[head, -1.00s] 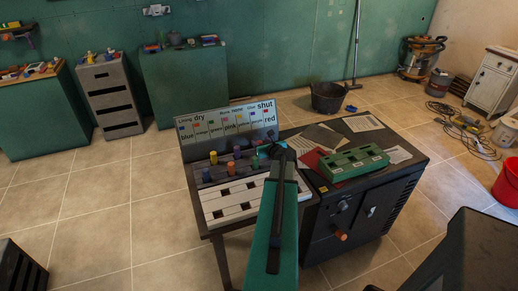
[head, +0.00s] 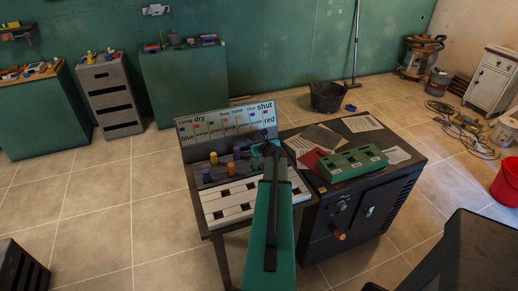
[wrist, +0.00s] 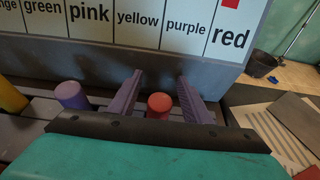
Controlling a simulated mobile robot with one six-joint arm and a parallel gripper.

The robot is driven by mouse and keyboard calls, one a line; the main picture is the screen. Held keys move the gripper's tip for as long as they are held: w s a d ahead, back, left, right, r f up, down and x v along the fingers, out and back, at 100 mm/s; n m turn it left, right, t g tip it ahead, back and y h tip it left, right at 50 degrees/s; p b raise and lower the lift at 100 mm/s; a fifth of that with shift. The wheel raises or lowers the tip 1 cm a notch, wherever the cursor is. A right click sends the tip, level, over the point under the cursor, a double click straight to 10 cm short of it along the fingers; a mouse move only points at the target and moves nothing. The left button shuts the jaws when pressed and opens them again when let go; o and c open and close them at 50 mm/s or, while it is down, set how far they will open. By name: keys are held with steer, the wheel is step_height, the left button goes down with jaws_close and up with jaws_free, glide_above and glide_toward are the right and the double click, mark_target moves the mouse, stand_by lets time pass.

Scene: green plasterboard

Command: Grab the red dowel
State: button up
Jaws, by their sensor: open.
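The red dowel (wrist: 160,105) stands upright in the wrist view, with its round top showing between the two fingers of my gripper (wrist: 160,77). The fingers are open, one on each side of the dowel, with a gap on both sides. I cannot tell how far down they reach beside it. A purple dowel (wrist: 71,96) stands to the left of the left finger. In the head view my gripper (head: 267,147) is over the back right of the dowel rack, and my arm hides the red dowel.
A sign board (head: 228,125) with colour names, including "red" at its right end, rises close behind the dowels. Other dowels, such as a yellow one (head: 213,158) and an orange one (head: 231,168), stand left. A green block with slots (head: 352,163) lies on the dark cabinet at right.

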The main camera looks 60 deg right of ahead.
steer(key=shift+w+d+f, duration=0.1)
steer(key=shift+w+d, duration=0.05)
steer(key=shift+w, duration=0.05)
stand_by(0.5)
steer(key=shift+s, duration=0.1)
jaws_close()
steer(key=shift+r, duration=5.05)
